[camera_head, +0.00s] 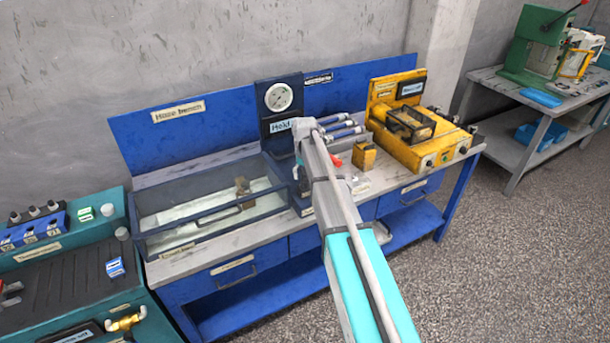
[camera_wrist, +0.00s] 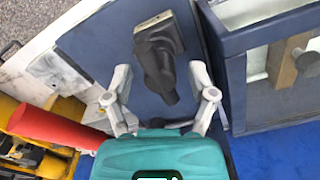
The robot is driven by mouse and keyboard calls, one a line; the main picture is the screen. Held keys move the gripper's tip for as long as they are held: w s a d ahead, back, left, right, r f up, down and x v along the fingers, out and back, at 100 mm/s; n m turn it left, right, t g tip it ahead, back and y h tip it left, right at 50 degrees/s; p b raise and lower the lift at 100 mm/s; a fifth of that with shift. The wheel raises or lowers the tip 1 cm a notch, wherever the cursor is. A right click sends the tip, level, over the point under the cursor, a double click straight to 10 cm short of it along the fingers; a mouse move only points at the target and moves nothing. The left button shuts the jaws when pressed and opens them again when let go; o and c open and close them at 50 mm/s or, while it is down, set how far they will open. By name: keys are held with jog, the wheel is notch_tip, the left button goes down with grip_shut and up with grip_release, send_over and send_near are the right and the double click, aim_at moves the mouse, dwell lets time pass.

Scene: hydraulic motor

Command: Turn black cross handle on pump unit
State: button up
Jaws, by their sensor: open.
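The black handle (camera_wrist: 158,72) shows in the wrist view, sticking out from a small grey plate on a blue surface. Its full cross shape is not clear from this angle. My gripper (camera_wrist: 160,88) is open, one grey finger on each side of the handle; I cannot tell whether either finger touches it. In the head view the blue pump unit (camera_head: 277,128) with a round gauge (camera_head: 279,97) stands at the middle of the bench. My arm covers the handle and my gripper there.
A clear-walled tank (camera_head: 215,207) lies left of the pump unit; its blue frame (camera_wrist: 240,75) is close to my right finger. A red cylinder (camera_wrist: 62,126) lies close to my left finger. A yellow unit (camera_head: 423,152) stands to the right on the bench.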

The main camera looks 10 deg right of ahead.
jog(key=shift+m, duration=1.2)
jog(key=shift+r+p, duration=0.3)
notch_tip(320, 180, up, 13)
jog(key=p, duration=1.3)
jog(key=s+a+f+n+b, duration=0.1)
jog(key=s+f+b, duration=0.4)
jog(key=s, duration=0.4)
jog(key=s+a+f+n+b, duration=0.1)
jog(key=s+f+b, duration=0.4)
jog(key=s, duration=0.5)
jog(key=s+a+f+n+b, duration=0.1)
jog(key=s+a+f+b, duration=0.1)
jog(key=s+f+b, duration=0.4)
jog(key=s, duration=0.4)
jog(key=shift+a+n, duration=0.15)
jog(key=shift+n, duration=0.25)
